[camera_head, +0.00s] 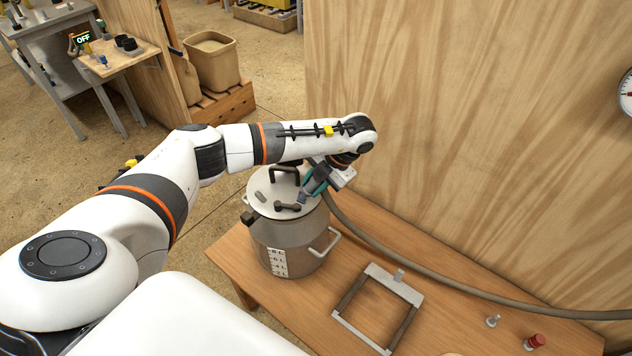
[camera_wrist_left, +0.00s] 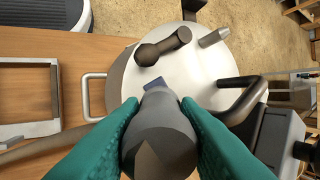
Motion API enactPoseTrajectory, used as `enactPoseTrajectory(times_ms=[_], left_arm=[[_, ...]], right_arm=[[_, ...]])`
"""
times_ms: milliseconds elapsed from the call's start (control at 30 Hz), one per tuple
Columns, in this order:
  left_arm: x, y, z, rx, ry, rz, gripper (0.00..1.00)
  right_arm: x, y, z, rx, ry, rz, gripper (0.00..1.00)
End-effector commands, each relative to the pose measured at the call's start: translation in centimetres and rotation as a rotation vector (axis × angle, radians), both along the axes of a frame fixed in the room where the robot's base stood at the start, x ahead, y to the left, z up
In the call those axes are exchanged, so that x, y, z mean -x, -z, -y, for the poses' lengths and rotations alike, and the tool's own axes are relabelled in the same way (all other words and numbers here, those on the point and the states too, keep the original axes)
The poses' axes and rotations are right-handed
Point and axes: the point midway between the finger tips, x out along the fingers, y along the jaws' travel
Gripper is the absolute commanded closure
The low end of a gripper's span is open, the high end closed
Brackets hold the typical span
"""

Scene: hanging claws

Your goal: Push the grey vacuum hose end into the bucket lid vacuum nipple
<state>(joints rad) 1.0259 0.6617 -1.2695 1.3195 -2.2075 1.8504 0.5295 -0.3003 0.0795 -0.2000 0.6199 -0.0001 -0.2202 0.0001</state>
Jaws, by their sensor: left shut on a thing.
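A steel bucket (camera_head: 288,240) with a pale round lid (camera_head: 268,205) stands on the wooden table. In the left wrist view the lid (camera_wrist_left: 125,75) carries a dark elbow pipe (camera_wrist_left: 163,46), a short grey stub (camera_wrist_left: 214,37) and a black handle (camera_wrist_left: 243,97). I cannot tell surely which is the vacuum nipple. My left gripper (camera_head: 309,190) is above the lid's right part, its teal fingers shut on the grey hose end (camera_wrist_left: 160,130). The hose end's tip is apart from the elbow pipe in the picture; a small blue-grey piece shows beside it. My right gripper is out of view.
The grey hose (camera_head: 430,270) runs from behind the bucket along the plywood wall (camera_head: 470,120) to the right. The bucket's side handle (camera_head: 327,243) sticks out.

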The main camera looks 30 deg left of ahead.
Motion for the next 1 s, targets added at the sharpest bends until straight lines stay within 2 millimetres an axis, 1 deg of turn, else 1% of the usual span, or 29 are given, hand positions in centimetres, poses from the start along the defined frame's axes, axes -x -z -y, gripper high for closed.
enactPoseTrajectory(times_ms=[733,767,800,900,1000], left_arm=[[0.5,2.1,-1.0,0.0,0.0,0.0,1.0],[0.4,1.9,-0.9,0.0,0.0,0.001,0.66],[0.4,1.9,-0.9,0.0,0.0,0.001,0.59],[0.4,1.9,-0.9,0.0,0.0,0.0,0.45],[0.4,1.9,-0.9,0.0,0.0,0.0,0.45]], right_arm=[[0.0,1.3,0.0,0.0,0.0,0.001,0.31],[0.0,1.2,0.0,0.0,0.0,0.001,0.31],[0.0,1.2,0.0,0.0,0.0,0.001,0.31],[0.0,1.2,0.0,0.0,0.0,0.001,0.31],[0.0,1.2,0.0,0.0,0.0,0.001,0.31]])
